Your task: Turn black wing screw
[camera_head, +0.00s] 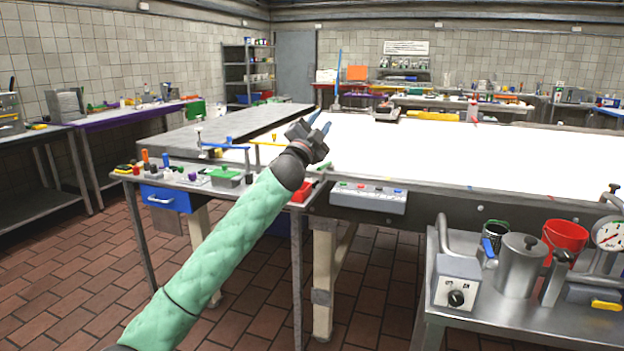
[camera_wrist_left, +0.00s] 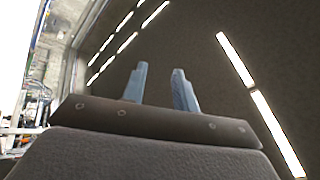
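My left gripper (camera_head: 319,122) is raised over the near left part of the long white table, its arm in a green quilted sleeve. In the left wrist view its two blue fingers (camera_wrist_left: 160,72) stand apart with nothing between them. That view shows mostly the dark ceiling. I cannot make out the black wing screw for certain. A small dark wing-shaped piece (camera_head: 564,257) shows beside the steel pot at the lower right, too small to identify surely. It is well away from my left gripper. My right gripper is not in view.
A metal cart at the lower right carries a steel pot (camera_head: 521,265), a red bucket (camera_head: 566,238), a gauge (camera_head: 609,234) and a grey box with a black knob (camera_head: 456,298). A narrow side table with small coloured parts stands left, above a blue drawer (camera_head: 166,198). The white tabletop (camera_head: 450,150) is largely clear.

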